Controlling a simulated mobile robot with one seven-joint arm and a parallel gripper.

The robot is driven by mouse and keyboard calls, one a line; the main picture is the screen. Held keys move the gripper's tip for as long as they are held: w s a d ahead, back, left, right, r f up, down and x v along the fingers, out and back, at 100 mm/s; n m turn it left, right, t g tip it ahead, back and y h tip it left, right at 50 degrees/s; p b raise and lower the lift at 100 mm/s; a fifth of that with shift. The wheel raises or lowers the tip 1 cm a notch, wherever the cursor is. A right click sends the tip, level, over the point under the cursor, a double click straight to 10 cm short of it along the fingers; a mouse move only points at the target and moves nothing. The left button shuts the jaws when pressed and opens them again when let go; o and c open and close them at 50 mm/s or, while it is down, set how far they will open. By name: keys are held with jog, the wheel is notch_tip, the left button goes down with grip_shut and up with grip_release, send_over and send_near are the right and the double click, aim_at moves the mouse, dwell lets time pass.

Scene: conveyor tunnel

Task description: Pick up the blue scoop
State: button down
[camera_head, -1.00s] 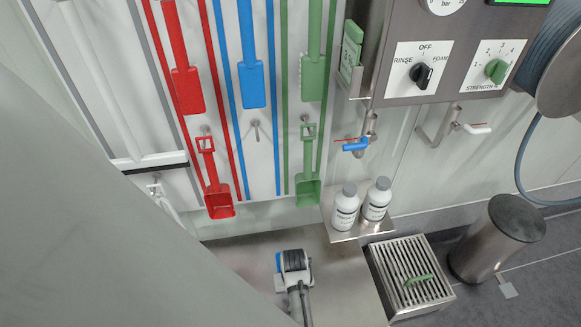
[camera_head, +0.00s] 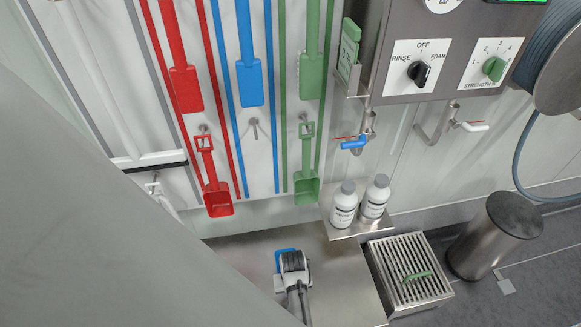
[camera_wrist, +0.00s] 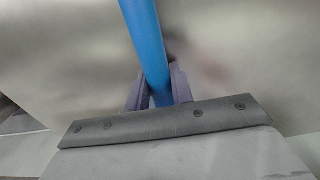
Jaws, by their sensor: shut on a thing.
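My gripper (camera_head: 293,262) is over the steel surface at the lower middle of the head view. It is shut on the blue scoop (camera_head: 284,255), of which only a small blue part shows past the gripper there. In the wrist view a smooth blue bar, the scoop's handle (camera_wrist: 146,40), runs from the top edge down between the two dark fingers (camera_wrist: 158,90). The scoop's bowl cannot be made out in the wrist view.
A red scoop (camera_head: 217,190) and a green scoop (camera_head: 307,175) hang on the wall, with an empty peg (camera_head: 254,125) between them. Two bottles (camera_head: 344,205) stand on a small shelf right of my gripper. A grated steel box (camera_head: 440,288) and a steel post (camera_head: 490,240) stand farther right.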

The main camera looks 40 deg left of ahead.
notch_tip(320, 180, up, 20)
jog(key=p, duration=0.3)
dwell(0.3)
jog(key=c, duration=1.9)
grip_release()
jog(key=shift+c, duration=0.2)
grip_shut()
